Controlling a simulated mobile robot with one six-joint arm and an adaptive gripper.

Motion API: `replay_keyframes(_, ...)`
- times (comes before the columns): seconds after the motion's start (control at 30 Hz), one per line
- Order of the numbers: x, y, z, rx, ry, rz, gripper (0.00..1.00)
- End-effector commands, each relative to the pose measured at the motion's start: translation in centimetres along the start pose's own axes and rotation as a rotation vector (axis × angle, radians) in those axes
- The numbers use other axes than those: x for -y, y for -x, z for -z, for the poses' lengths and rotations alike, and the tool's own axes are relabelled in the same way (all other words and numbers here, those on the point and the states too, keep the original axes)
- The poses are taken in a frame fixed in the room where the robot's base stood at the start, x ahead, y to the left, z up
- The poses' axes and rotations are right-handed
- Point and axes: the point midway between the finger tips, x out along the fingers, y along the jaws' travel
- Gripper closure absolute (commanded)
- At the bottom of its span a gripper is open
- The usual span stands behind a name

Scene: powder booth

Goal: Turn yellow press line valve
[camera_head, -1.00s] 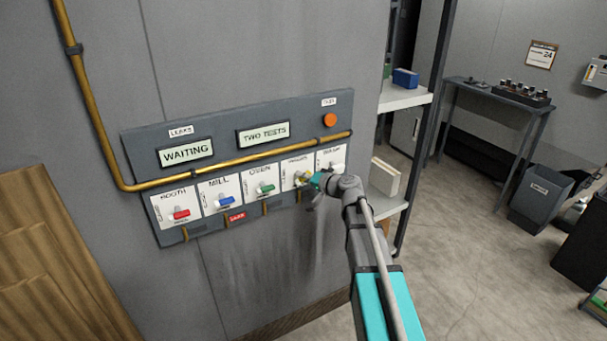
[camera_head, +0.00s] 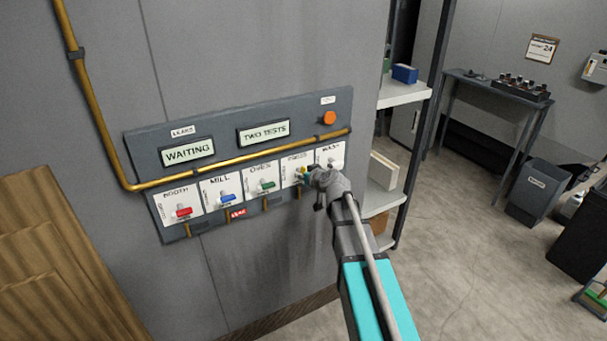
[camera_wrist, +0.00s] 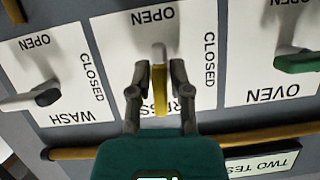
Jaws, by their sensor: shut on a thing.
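The yellow press line valve handle (camera_wrist: 161,92) sits on the white PRESS plate (camera_wrist: 200,85), which appears upside down in the wrist view. The handle lies along the plate from its pale pivot toward the PRESS lettering. My gripper (camera_wrist: 160,75) has one finger on each side of the handle and is shut on it. In the head view, my gripper (camera_head: 306,173) is at the PRESS plate, fourth from the left, and mostly hides the yellow handle. The plate's OPEN mark (camera_wrist: 153,15) and CLOSED mark (camera_wrist: 209,60) show in the wrist view.
Neighbouring valves are red (camera_head: 183,212), blue (camera_head: 227,199), green (camera_head: 267,185) and white WASH (camera_wrist: 30,99). A brass pipe (camera_head: 240,160) crosses above the plates. Displays read WAITING (camera_head: 188,152) and TWO TESTS (camera_head: 263,133). A shelf (camera_head: 405,94) stands to the right.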

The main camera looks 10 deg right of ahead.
Motion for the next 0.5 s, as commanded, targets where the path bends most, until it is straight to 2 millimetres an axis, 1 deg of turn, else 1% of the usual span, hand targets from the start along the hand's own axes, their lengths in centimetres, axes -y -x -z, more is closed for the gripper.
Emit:
replay_keyframes(0.23,0.09,0.10,-0.16,0.006,0.097,-0.036,1.00)
replay_keyframes(0.5,0.09,0.09,-0.15,0.007,0.118,-0.045,1.00)
